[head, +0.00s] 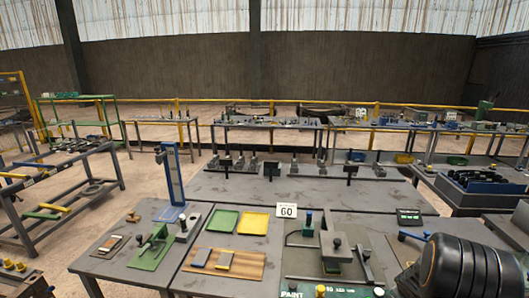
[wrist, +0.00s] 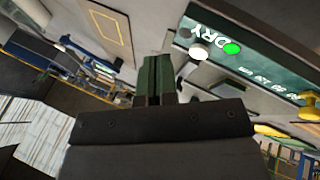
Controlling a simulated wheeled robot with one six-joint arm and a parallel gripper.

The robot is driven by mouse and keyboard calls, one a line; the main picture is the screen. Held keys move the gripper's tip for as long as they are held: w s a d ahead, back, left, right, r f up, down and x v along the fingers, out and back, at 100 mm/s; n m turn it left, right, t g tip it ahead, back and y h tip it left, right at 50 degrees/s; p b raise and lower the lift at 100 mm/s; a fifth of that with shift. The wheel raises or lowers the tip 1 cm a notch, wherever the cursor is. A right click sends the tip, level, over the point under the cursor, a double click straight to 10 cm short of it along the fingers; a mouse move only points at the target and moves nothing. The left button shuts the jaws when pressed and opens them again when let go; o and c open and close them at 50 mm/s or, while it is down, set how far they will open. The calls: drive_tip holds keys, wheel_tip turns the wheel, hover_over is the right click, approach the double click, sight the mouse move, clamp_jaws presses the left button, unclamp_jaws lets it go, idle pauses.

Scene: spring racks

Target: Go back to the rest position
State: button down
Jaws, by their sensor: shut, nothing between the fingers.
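My gripper (wrist: 157,78) shows in the wrist view, with its two dark green fingers together and nothing seen between them. It points up the picture, and the wrist view is tilted. A dark green panel (wrist: 262,62) marked "DRY", with a lit green spot and a white knob (wrist: 199,52), lies to the right of the fingers, apart from them. In the head view my gripper is not clearly seen; a dark rounded part of my arm fills the lower right corner.
The near table holds a green tray (head: 222,221), a yellow tray (head: 253,223), a wooden board (head: 200,264), a sign reading "60" (head: 287,211) and a fixture (head: 335,243). A tall blue post (head: 171,175) stands at left. Racks (head: 62,183) stand on the floor farther left.

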drive_tip(key=s+a+r+m+y+b, duration=0.1)
drive_tip(key=s+a+r, duration=0.4)
drive_tip(key=a, duration=0.5)
drive_tip(key=s+a+r+m+y+b, duration=0.1)
drive_tip(key=s+a+r+y, duration=0.1)
drive_tip(key=s+a+r, duration=0.4)
drive_tip(key=s+a+r+m+y+b, duration=0.1)
drive_tip(key=s+a+r, duration=0.4)
drive_tip(key=a, duration=0.8)
drive_tip(key=shift+s+a+r+b, duration=0.35)
drive_tip(key=shift+r, duration=0.45)
